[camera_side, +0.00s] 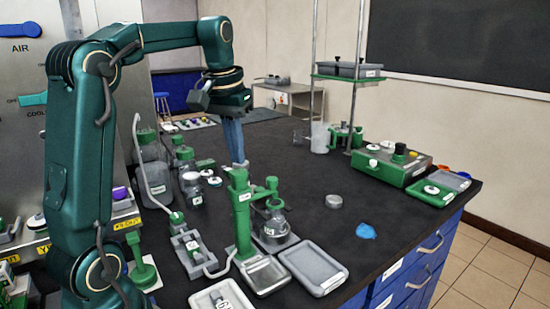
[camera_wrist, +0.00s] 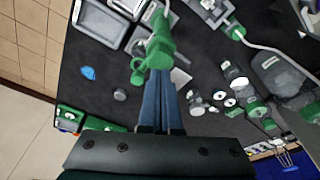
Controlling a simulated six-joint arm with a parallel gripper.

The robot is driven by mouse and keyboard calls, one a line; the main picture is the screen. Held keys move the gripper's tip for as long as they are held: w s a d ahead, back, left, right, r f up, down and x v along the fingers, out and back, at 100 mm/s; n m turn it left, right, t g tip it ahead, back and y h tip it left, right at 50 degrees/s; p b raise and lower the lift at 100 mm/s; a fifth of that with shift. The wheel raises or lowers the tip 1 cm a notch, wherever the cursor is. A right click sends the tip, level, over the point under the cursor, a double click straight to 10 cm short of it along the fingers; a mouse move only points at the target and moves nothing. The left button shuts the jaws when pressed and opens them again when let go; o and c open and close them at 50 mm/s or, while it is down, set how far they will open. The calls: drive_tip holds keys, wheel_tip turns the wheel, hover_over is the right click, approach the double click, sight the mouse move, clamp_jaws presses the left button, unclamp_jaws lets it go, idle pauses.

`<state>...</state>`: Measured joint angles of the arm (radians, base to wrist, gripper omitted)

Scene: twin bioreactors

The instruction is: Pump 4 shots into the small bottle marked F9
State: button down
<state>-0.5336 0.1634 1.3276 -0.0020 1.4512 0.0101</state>
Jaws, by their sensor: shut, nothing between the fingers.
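My gripper (camera_side: 240,162) is shut and empty, with its blue fingers pointing down. Its tips are just above the top of a green pump stand (camera_side: 242,215), and I cannot tell if they touch it. In the wrist view my fingers (camera_wrist: 160,76) overlap the green pump head (camera_wrist: 156,50). A clear bottle with a green cap (camera_side: 272,220) stands right beside the pump stand. Several small bottles (camera_side: 191,187) stand behind it to the left; they also show in the wrist view (camera_wrist: 230,72). The labels are too small to read, so I cannot tell which is F9.
A large bottle with a tube (camera_side: 152,170) stands at the left, by a small clamp block (camera_side: 190,250). Grey trays (camera_side: 313,268) lie at the front. A green box (camera_side: 390,166) stands at the back right. A blue blob (camera_side: 366,231) and a grey disc (camera_side: 334,201) lie on open bench.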

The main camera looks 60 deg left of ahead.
sight(239, 171)
drive_tip(key=shift+f, duration=0.1)
drive_tip(key=shift+f, duration=1.65)
drive_tip(key=shift+r, duration=1.75)
drive_tip(key=shift+f, duration=1.75)
drive_tip(key=shift+r, duration=1.75)
drive_tip(key=shift+f, duration=0.15)
